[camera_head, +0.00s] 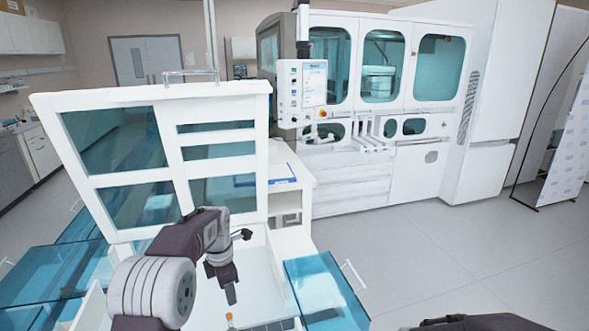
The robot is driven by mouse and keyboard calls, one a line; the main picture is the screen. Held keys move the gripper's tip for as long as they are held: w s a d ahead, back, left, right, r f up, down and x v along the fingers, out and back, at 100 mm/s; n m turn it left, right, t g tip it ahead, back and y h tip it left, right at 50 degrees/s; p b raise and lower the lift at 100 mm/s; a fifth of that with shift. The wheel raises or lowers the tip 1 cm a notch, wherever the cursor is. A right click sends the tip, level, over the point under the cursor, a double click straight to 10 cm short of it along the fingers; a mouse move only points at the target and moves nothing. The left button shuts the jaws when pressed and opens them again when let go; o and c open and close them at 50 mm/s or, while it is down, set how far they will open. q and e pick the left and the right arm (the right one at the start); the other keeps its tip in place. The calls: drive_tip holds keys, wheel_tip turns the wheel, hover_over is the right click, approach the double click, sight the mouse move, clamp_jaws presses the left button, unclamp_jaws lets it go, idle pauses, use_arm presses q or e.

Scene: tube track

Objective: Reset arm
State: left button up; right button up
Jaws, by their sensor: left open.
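My left gripper (231,293) hangs pointing down over the white work surface inside the white-framed cabinet (185,92). Its arm comes in from the lower left. It is open, and nothing shows between its fingers. A small orange-topped item (229,318) stands just below the fingertips, apart from them in the picture; it is too small to name for sure. My right gripper is out of view; only a dark part of my right arm shows at the bottom right edge.
Blue transparent panels (322,285) with a handle flank the surface at right, and more (45,275) at left. A dark rack edge shows at the bottom. A large white machine with a screen (315,82) stands behind. The floor (430,255) at right is clear.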

use_arm(q)
drive_tip(key=s+d+r+m, duration=0.1)
drive_tip(key=s+r+m, duration=0.2)
drive_tip(key=s, duration=0.4)
drive_tip(key=s+f+m, duration=0.3)
drive_tip(key=s+m, duration=0.6)
drive_tip(key=m, duration=0.1)
drive_tip(key=s+d+f+m, duration=0.1)
drive_tip(key=s+f+m, duration=0.3)
drive_tip(key=s+m, duration=0.5)
drive_tip(key=shift+f+m+p, duration=0.15)
drive_tip(key=shift+m+p, duration=0.25)
drive_tip(key=shift+m, duration=0.6)
